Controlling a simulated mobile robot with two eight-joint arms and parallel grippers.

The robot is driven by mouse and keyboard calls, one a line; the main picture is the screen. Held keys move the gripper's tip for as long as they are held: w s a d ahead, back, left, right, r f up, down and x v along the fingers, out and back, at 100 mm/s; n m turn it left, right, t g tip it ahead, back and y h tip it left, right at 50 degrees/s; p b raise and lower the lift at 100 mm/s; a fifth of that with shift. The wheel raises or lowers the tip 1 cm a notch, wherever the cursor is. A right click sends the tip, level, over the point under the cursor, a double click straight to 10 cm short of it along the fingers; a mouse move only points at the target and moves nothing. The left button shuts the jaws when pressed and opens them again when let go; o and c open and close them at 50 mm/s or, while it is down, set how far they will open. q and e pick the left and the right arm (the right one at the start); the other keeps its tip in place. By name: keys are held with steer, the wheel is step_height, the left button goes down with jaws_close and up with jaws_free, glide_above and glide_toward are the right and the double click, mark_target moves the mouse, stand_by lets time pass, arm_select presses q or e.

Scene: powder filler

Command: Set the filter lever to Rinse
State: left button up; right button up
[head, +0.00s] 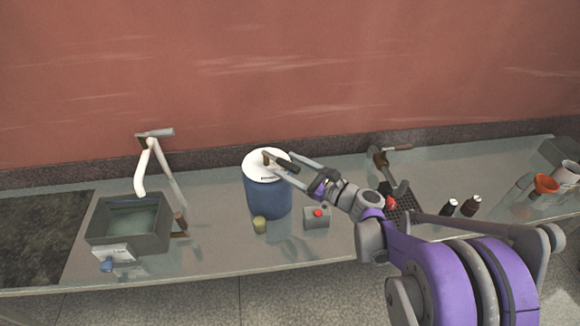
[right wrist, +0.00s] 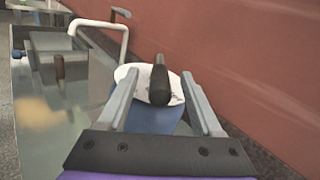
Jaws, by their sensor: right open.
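The blue filter canister (head: 268,197) stands on the counter with a round white lid (head: 256,166). My right gripper (head: 292,164) reaches over the lid from the right. In the right wrist view, the lever (right wrist: 159,85) lies between the two open fingers of the gripper (right wrist: 161,74), with gaps on both sides. The white lid (right wrist: 133,77) shows behind it. I cannot read any label by the lever. My left gripper is not in view.
A grey box with a red button (head: 317,213) and a small yellowish cup (head: 260,224) stand in front of the canister. A sink (head: 103,243) with a white tap (head: 142,172) is at left. Dark bottles (head: 471,205) and an orange funnel (head: 546,184) stand at right.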

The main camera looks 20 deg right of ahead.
steer(key=shift+w, duration=0.1)
jaws_close()
stand_by(0.3)
stand_by(1.1)
